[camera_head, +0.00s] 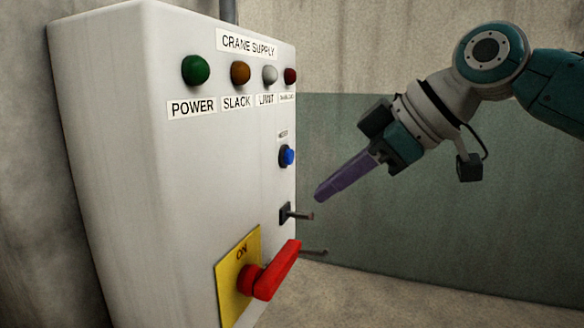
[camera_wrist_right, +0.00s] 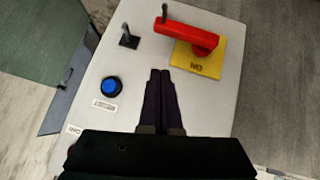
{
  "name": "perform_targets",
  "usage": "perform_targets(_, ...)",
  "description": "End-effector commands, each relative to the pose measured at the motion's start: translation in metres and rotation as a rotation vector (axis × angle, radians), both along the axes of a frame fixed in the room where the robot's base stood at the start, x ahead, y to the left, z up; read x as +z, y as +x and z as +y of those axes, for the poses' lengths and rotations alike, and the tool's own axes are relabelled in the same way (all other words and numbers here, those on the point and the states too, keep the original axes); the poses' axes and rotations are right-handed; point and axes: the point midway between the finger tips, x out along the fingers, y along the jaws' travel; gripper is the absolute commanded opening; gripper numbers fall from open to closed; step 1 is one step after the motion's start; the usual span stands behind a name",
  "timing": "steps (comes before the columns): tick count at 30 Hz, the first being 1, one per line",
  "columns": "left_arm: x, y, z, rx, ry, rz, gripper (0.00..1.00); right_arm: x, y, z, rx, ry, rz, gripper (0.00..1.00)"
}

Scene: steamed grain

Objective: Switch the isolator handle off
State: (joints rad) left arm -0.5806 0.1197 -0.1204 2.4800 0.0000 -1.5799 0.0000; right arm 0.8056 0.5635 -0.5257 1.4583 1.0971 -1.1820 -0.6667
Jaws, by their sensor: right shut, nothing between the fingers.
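The red isolator handle (camera_head: 275,271) sits on a yellow plate (camera_head: 226,275) low on the front of the white cabinet (camera_head: 140,150). The plate reads "ON" by the handle. In the right wrist view the handle (camera_wrist_right: 187,38) sticks out across the plate (camera_wrist_right: 207,62). My right gripper (camera_head: 319,197), with long purple fingers, is shut and empty. It is up and to the right of the handle, apart from it and in front of the cabinet. In the right wrist view its fingertips (camera_wrist_right: 160,72) point toward the panel below the handle. My left gripper is in neither view.
A blue button (camera_head: 287,155) and a small dark toggle lever (camera_head: 287,214) are on the panel above the handle. Green, amber, white and red lamps line the top under a "CRANE SUPPLY" label (camera_head: 248,45). The space right of the cabinet is open floor (camera_head: 400,297).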

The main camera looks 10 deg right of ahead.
Motion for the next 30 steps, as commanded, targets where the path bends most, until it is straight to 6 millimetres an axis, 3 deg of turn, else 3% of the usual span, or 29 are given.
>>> perform_targets(9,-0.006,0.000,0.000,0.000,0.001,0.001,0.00,0.021,-0.012,-0.017,0.000,0.001,-0.001,0.00)
perform_targets(20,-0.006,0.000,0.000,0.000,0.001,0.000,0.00,0.017,-0.014,-0.015,0.001,0.000,0.008,0.00)
perform_targets(23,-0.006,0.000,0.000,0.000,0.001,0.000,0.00,-0.006,-0.028,-0.005,0.002,-0.011,0.044,0.00)
perform_targets(25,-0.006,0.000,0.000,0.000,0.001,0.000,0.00,-0.034,-0.047,0.006,-0.008,-0.021,0.090,0.00)
perform_targets(30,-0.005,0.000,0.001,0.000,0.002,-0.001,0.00,-0.105,-0.116,0.029,-0.112,-0.033,0.222,0.00)
